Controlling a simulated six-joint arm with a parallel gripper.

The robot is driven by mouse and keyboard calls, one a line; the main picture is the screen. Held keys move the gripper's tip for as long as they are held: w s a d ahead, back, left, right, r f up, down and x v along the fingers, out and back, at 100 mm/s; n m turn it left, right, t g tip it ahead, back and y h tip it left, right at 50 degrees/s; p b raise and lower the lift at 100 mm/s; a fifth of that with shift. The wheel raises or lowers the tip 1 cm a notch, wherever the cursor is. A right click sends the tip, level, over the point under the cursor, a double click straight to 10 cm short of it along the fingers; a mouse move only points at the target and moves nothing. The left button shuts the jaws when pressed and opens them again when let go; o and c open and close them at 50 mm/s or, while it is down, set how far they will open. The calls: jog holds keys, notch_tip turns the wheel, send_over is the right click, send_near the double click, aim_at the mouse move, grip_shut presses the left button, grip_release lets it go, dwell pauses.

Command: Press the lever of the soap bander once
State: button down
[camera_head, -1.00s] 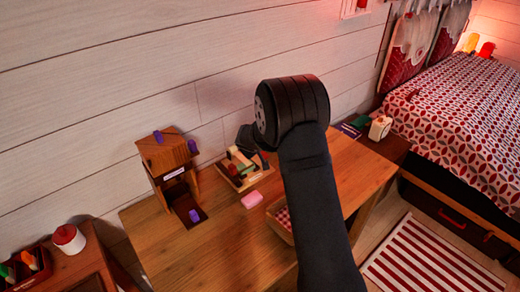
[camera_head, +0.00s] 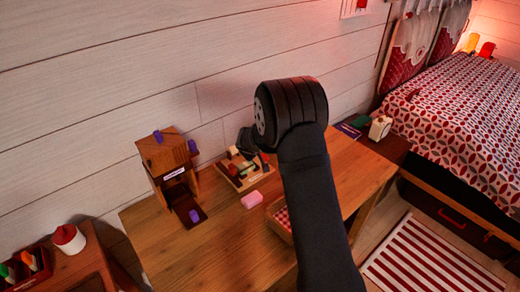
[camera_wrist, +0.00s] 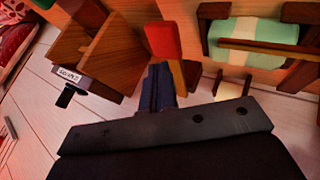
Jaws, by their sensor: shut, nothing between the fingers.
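The soap bander appears to be the low wooden device (camera_head: 241,185) at the back of the desk, with a green bar (camera_wrist: 255,32) under a wooden strip in the wrist view. A red block (camera_wrist: 163,41), which looks like the lever's end, stands beside it on a wooden piece. My gripper (camera_wrist: 160,72) is shut and empty, its tips right at the lower edge of the red block. I cannot tell whether they touch. In the head view my gripper (camera_head: 248,140) is over the device, and my arm hides part of it.
A pink bar (camera_head: 251,200) and a cloth-lined basket (camera_head: 277,222) are in front. The desk's front left (camera_head: 215,255) is clear.

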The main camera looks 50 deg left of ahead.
jog(key=shift+d, duration=0.15)
jog(key=shift+a+r, duration=0.2)
jog(key=shift+r, duration=1.6)
jog(key=shift+a+r, duration=0.15)
jog(key=shift+r, duration=1.1)
jog(key=shift+a+r, duration=0.15)
jog(key=shift+r, duration=1.1)
jog(key=shift+a+r, duration=0.15)
jog(key=shift+r, duration=0.8)
jog(key=shift+a+r, duration=0.1)
jog(key=shift+r, duration=0.85)
